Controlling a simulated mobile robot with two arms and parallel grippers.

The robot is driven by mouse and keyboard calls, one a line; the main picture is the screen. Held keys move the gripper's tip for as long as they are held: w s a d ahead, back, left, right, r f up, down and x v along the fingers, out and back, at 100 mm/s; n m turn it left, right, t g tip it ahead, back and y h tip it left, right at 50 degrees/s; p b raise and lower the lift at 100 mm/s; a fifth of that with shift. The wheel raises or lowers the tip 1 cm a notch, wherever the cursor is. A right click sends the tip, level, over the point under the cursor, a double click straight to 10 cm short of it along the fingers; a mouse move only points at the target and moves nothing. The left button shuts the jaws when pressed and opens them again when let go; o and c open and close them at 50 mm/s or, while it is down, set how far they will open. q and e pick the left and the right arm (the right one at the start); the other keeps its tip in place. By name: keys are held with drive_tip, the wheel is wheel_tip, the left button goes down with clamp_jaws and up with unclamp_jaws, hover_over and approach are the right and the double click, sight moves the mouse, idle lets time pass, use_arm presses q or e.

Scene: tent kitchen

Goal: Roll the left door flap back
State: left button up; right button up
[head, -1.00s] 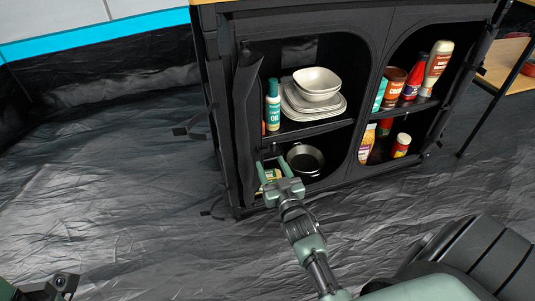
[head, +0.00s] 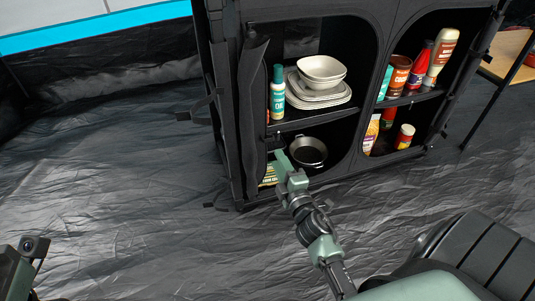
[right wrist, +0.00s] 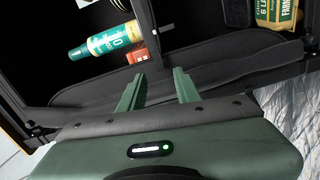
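The left door flap (head: 250,105) is a dark fabric strip, bunched along the left edge of the black cabinet's left opening. In the right wrist view the flap (right wrist: 215,62) runs as a grey band across the picture. My right gripper (head: 276,160) is at the lower part of the left opening, just right of the flap's lower end. In the right wrist view its two green fingers (right wrist: 160,75) are apart, with their tips at the flap; I cannot tell if they touch it. Part of my left gripper (head: 30,250) shows at the lower left, far from the flap; its fingers are unclear.
The cabinet's left opening holds an oil bottle (head: 277,92), stacked plates and bowls (head: 319,85), a dark pan (head: 308,152) and a yellow-green package (head: 268,175). Jars and bottles stand at right. Loose straps (head: 190,115) hang at the cabinet's left side. The left floor is clear.

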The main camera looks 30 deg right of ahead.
sight(269, 141)
drive_tip(key=shift+n, duration=0.9)
drive_tip(key=b+x, duration=0.1)
drive_tip(key=x, duration=0.6)
drive_tip(key=shift+w+d+r, duration=0.1)
drive_tip(key=shift+w+d, duration=0.1)
drive_tip(key=shift+w, duration=0.15)
clamp_jaws()
drive_tip(key=shift+a, duration=0.1)
